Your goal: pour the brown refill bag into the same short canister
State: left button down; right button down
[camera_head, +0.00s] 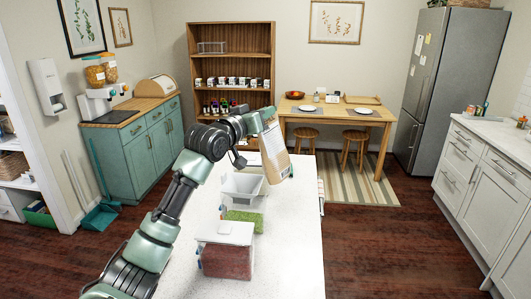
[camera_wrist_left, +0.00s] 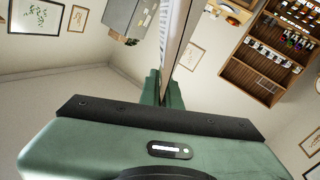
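My left gripper (camera_head: 258,122) is over the far part of the white counter. It is shut on the upper part of the brown refill bag (camera_head: 274,153), which hangs tilted with a pale label facing me. In the left wrist view the bag (camera_wrist_left: 175,40) shows edge-on between the fingers (camera_wrist_left: 163,88). An open, pale short canister (camera_head: 243,184) stands on the counter just left of the bag's lower end; no contents are visible in it. Bag and canister look apart, though the depth between them is hard to tell. My right gripper is not in view.
A clear container with a white lid and reddish-brown contents (camera_head: 226,260) stands nearest on the counter (camera_head: 290,240). The counter's right side is clear. A wooden shelf (camera_head: 232,40) stands beyond.

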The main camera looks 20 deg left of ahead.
aim_at(265, 144)
pick_arm(q)
jog(key=f+b, duration=0.1)
jog(key=f, duration=0.1)
jog(key=f+b, duration=0.2)
jog(key=f, duration=0.1)
jog(key=f+b, duration=0.2)
jog(key=f, duration=0.1)
jog(key=shift+w+a+f, duration=0.1)
jog(key=shift+w+f, duration=0.15)
jog(key=shift+f+b, duration=0.3)
jog(key=shift+f, duration=0.25)
jog(key=a+f+n+b, duration=0.1)
jog(key=f+b, duration=0.1)
jog(key=a+f+n+b, duration=0.1)
jog(key=f+n+b, duration=0.1)
jog(key=f, duration=0.1)
jog(key=a+f+n+b, duration=0.1)
jog(key=f+n+b, duration=0.1)
jog(key=b, duration=0.1)
jog(key=shift+w+f, duration=0.15)
jog(key=shift+f, duration=0.2)
jog(key=shift+a+f+n+b, duration=0.1)
jog(key=shift+a+n+b, duration=0.1)
jog(key=shift+n+b, duration=0.15)
jog(key=shift+p, duration=0.35)
jog(key=shift+r, duration=0.2)
jog(key=shift+w+a+f+n, duration=0.1)
jog(key=shift+a+f+n, duration=0.05)
jog(key=shift+f+n, duration=0.1)
